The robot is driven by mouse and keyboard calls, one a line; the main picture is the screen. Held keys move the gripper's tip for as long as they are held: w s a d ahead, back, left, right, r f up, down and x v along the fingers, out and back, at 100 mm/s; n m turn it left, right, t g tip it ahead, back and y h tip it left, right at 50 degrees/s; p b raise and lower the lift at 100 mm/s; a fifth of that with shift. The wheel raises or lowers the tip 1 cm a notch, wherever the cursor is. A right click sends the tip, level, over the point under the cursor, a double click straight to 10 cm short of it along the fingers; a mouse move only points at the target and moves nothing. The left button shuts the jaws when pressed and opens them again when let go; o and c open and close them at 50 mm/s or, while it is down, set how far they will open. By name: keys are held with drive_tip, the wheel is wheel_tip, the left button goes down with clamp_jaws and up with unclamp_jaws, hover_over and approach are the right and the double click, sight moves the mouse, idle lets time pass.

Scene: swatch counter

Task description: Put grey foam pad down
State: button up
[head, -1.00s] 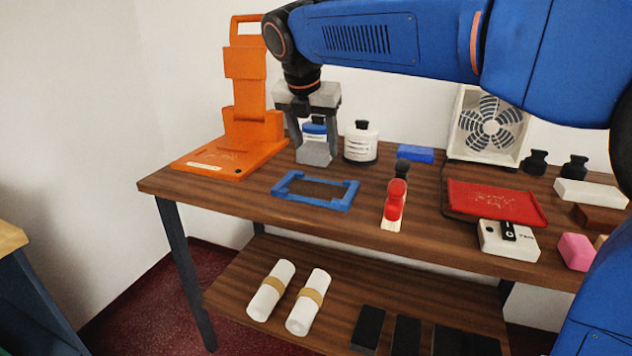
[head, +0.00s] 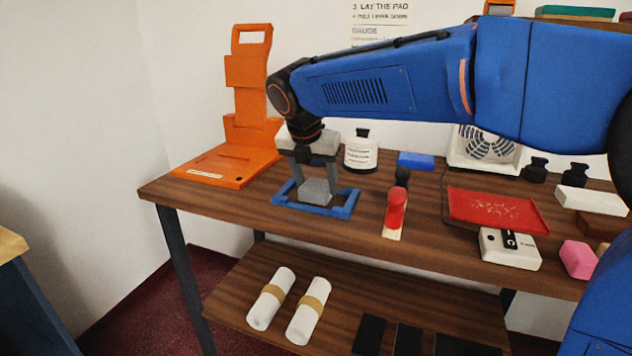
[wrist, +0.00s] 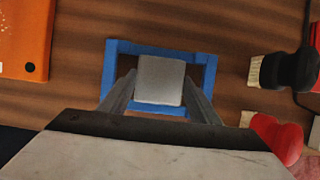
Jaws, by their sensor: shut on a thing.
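The grey foam pad (head: 315,191) is a small light-grey block between the fingers of my gripper (head: 314,180). My gripper points down and is shut on the pad. In the head view the pad is at the blue frame (head: 342,211), within its outline. In the wrist view the pad (wrist: 160,80) covers the middle of the blue frame (wrist: 112,72), with brown wood showing at both sides inside it. I cannot tell whether the pad touches the tabletop. The gripper's fingers hide parts of the frame.
An orange stand (head: 235,165) is to the left, and a white bottle (head: 361,152) behind. Further right are a red tray (head: 497,209) and a white box (head: 510,248). The table's front left is clear.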

drive_tip(key=shift+f, duration=0.1)
drive_tip(key=o, duration=1)
drive_tip(key=v, duration=1.2)
drive_tip(key=shift+w, duration=0.1)
